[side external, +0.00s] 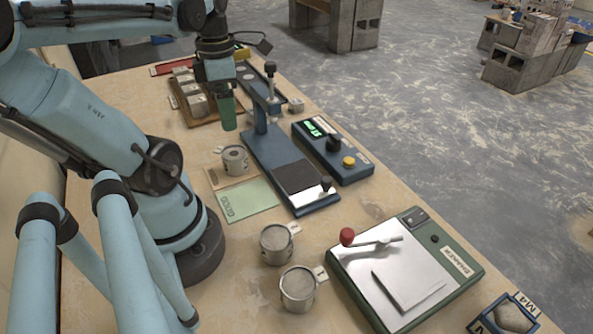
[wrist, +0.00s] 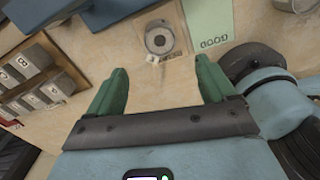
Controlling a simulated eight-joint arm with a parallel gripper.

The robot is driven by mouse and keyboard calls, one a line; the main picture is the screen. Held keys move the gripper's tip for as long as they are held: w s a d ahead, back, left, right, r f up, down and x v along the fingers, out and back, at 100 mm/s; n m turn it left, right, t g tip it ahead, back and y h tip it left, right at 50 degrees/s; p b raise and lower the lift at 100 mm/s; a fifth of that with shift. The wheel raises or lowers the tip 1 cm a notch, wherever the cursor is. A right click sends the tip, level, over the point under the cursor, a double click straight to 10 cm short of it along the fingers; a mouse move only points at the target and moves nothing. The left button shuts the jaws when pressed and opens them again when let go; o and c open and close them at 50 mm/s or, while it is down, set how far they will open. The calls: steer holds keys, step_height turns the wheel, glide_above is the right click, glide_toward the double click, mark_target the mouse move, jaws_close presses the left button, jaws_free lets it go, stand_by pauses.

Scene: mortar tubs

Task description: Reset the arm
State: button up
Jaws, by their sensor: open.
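My gripper (side external: 227,112) hangs above the table at the back, fingers pointing down, over the area between the wooden tray and the blue press stand. In the wrist view my gripper (wrist: 157,92) shows two green fingers spread wide apart. Nothing is between them except bare table beneath. A metal tub (side external: 235,159) stands on a tan card in front of my gripper. It also shows in the wrist view (wrist: 159,38), beyond the fingertips. Two more metal tubs, one (side external: 277,245) behind the other (side external: 298,289), stand near the front of the table, both with tags.
A wooden tray (side external: 213,121) of tagged blocks lies at the back left. A blue press stand (side external: 262,150), a control box (side external: 333,152) and a green-framed shaker plate (side external: 462,284) line the right. A green card (side external: 246,201) lies flat before the tan one.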

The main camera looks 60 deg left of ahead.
steer(key=w+d+m+t, duration=0.3)
steer(key=w+d+m, duration=0.3)
steer(key=m, duration=1.1)
steer(key=w+d+m+t, duration=0.4)
steer(key=d+m, duration=0.6)
steer(key=m, duration=0.6)
steer(key=shift+w+f+m, duration=0.15)
steer(key=shift+w+m, duration=0.25)
steer(key=shift+w, duration=0.9)
